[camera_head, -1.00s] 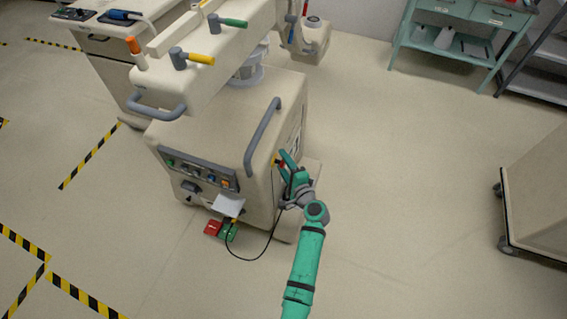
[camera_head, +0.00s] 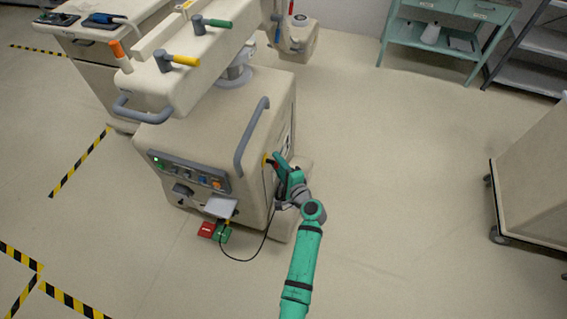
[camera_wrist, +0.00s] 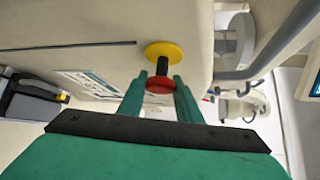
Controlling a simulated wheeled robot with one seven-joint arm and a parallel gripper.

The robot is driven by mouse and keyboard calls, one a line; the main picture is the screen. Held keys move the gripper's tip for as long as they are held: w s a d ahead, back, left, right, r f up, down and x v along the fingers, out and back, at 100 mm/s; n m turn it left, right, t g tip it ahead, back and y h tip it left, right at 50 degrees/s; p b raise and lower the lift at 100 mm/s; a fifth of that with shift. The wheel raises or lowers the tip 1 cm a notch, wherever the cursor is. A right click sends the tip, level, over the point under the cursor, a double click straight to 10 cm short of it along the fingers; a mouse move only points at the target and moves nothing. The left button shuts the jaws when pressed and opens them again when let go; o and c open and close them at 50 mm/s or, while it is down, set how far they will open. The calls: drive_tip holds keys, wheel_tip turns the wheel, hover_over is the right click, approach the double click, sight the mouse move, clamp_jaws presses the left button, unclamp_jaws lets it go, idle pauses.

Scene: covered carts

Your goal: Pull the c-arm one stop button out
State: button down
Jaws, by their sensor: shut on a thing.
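The stop button (camera_wrist: 159,85) has a red head on a black stem that stands out from a yellow disc (camera_wrist: 164,50) on the side of the beige C-arm cart. In the head view the button's yellow disc (camera_head: 265,160) shows small on the right side of the C-arm cart (camera_head: 195,140). My gripper (camera_wrist: 160,87) has one green finger on each side of the red head and is shut on it. In the head view my gripper (camera_head: 278,165) is beside the cart's right side and partly covers the button.
A grey handle (camera_head: 252,132) rises beside the button. A beige cart (camera_head: 535,185) stands at the right. The floor between is clear.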

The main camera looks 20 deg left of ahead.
drive_tip(key=shift+d+f, duration=0.1)
drive_tip(key=shift+d, duration=0.05)
drive_tip(key=c, duration=1.3)
unclamp_jaws()
drive_tip(key=shift+d, duration=0.15)
drive_tip(key=shift+s, duration=0.1)
drive_tip(key=v, duration=1)
drive_tip(key=shift+s+d, duration=0.15)
drive_tip(key=shift+s, duration=0.15)
